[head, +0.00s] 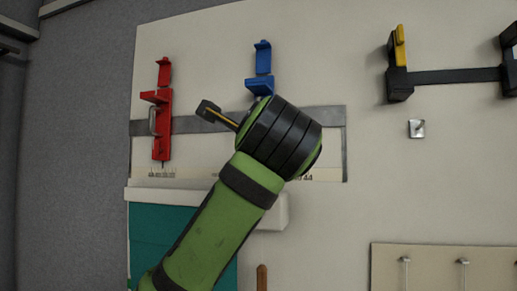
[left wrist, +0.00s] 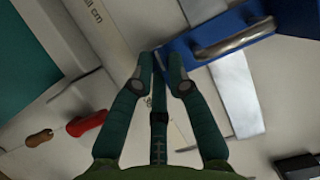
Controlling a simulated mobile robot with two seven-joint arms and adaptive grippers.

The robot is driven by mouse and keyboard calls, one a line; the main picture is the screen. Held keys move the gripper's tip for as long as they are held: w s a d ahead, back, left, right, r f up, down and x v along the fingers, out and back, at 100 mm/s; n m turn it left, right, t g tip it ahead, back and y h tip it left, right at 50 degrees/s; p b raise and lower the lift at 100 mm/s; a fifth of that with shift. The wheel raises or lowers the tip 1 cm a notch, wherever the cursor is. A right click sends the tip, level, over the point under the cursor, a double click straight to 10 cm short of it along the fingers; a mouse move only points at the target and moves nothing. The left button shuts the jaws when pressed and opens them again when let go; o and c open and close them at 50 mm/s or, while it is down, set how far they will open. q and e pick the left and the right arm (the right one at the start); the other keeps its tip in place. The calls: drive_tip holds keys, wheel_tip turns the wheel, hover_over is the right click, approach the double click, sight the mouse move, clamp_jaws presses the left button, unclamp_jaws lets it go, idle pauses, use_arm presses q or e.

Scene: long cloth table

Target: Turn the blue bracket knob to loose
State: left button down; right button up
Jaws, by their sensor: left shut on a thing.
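The blue bracket (head: 262,70) is fixed upright on the pale board, and my arm covers its lower part in the head view. In the left wrist view the blue bracket (left wrist: 210,40) has a curved metal handle (left wrist: 232,38) across it. My left gripper (left wrist: 163,68) is at the bracket's lower end, with its fingertips closed on a small part there, taken to be the bracket's knob. The knob is mostly hidden between the fingertips, so its turn angle cannot be told. In the head view my wrist hides the gripper. My right gripper is in neither view.
A red bracket (head: 162,110) stands left of the blue one on the same metal rail (head: 205,118). A black rail with a yellow clamp (head: 400,48) is at the upper right. A teal panel (head: 165,235) and a hook board (head: 440,275) are below.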

use_arm(q)
drive_tip(key=shift+r+n, duration=0.1)
drive_tip(key=shift+n, duration=0.3)
drive_tip(key=c, duration=1.5)
unclamp_jaws()
drive_tip(key=s, duration=0.8)
drive_tip(key=s+d, duration=0.1)
drive_tip(key=s, duration=0.3)
drive_tip(key=shift+d, duration=0.1)
